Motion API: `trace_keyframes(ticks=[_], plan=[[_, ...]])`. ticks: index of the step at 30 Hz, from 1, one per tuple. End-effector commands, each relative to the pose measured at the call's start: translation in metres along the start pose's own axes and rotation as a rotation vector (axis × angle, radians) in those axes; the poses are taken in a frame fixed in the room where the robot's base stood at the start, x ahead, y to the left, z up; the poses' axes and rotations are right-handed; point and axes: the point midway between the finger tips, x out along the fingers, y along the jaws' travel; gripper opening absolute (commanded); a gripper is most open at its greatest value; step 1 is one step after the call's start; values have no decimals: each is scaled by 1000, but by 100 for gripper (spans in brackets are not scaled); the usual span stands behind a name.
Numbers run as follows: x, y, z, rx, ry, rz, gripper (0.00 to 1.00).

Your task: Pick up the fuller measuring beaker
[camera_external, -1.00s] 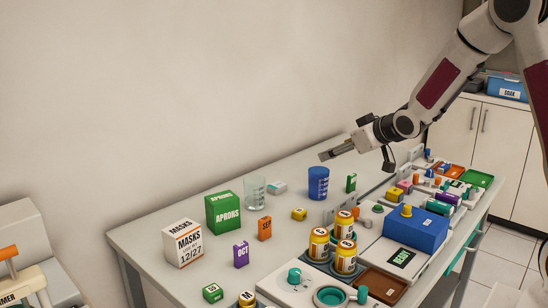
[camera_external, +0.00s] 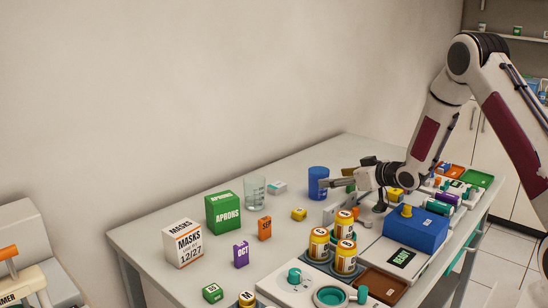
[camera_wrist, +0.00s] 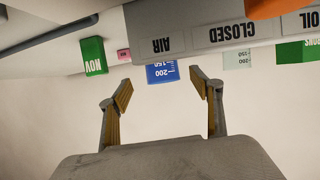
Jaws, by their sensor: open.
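The blue beaker (camera_external: 318,181), with white graduations, stands upright on the table. Its blue reaches near the rim. A clear, pale beaker (camera_external: 255,192) stands upright to its left; its contents are hard to make out. My gripper (camera_external: 338,179) is open and empty, low over the table, just right of the blue beaker in the external view. In the wrist view, which looks upside down, the blue beaker (camera_wrist: 162,73) shows between my open fingers (camera_wrist: 164,90), beyond their tips. The clear beaker (camera_wrist: 237,59) shows further right there.
Clear table lies behind the beakers.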

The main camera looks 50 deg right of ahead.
Motion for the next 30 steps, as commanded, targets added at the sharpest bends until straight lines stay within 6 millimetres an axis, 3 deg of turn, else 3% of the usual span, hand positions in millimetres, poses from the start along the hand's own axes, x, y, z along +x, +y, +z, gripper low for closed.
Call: trace_keyframes(ticks=[9, 21, 30], plan=[[1, 0, 0, 0, 0, 0, 65], [24, 0, -1, 0, 0, 0, 65], [26, 0, -1, 0, 0, 1, 65]])
